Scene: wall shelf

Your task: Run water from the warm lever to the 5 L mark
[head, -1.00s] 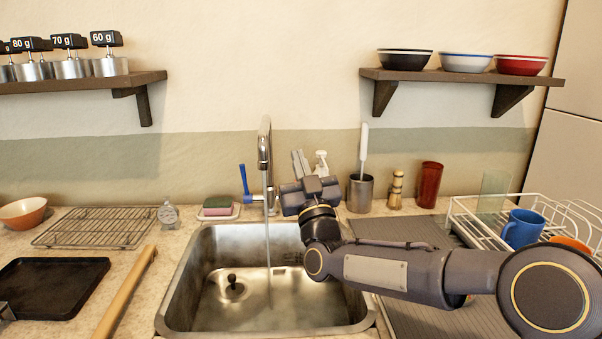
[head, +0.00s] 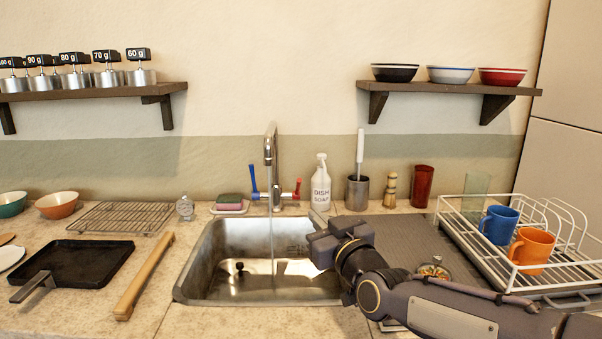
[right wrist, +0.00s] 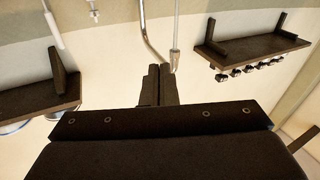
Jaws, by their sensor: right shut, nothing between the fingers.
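The faucet (head: 271,160) stands behind the sink, and a thin stream of water (head: 271,235) runs from its spout. My right gripper (head: 318,243) is shut and empty above the sink's right side, apart from the red lever. Its closed fingers (right wrist: 157,85) show in the right wrist view.
A dish soap bottle (head: 320,185), a brush holder (head: 357,192) and a red tumbler (head: 422,186) stand behind the sink. A dish rack (head: 470,248) with mugs is on the right.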

